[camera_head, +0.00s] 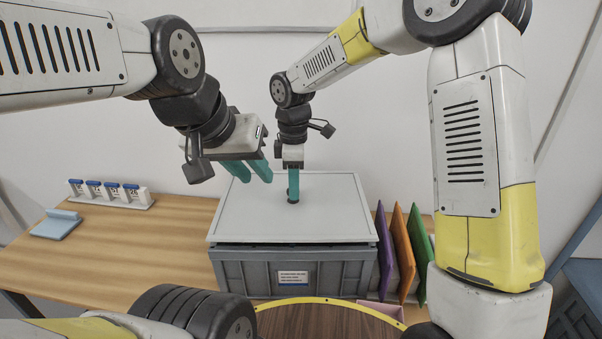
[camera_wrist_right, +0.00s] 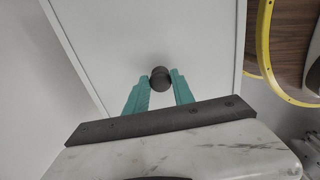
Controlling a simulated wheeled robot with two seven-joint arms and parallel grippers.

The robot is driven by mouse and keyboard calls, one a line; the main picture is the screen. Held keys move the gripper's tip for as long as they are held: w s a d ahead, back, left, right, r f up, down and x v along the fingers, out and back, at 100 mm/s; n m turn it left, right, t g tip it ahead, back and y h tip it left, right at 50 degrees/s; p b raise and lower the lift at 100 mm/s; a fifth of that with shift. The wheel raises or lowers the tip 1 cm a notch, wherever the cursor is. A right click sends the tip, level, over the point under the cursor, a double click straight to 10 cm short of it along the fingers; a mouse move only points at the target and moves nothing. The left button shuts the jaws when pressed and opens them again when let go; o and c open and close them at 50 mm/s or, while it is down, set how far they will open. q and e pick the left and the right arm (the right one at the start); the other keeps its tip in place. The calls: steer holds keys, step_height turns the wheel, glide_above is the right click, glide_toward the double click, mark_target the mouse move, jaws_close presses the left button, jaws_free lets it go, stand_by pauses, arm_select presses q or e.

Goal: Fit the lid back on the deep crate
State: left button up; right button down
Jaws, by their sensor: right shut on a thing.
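The pale grey lid (camera_head: 245,215) lies level over the deep grey crate (camera_head: 240,272), roughly in line with its walls. A thin dark line shows between the lid's front edge and the crate; I cannot tell whether the lid is fully seated. My right gripper (camera_head: 293,198) points straight down and is shut on the dark round knob (camera_wrist_right: 160,78) at the lid's middle. In the right wrist view its teal fingers (camera_wrist_right: 158,88) stand on both sides of the knob. My left gripper (camera_head: 254,173) is open and empty, above the lid's back left part.
Purple, orange and green upright panels (camera_head: 398,250) stand close to the crate's right side. A yellow-rimmed round brown surface (camera_head: 330,322) is in front.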

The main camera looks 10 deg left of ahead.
steer(key=shift+f, duration=0.4)
steer(key=shift+f, duration=0.35)
stand_by(0.4)
steer(key=shift+f, duration=0.35)
steer(key=shift+f, duration=0.1)
steer(key=c, duration=1)
jaws_free()
steer(key=shift+r, duration=3.9)
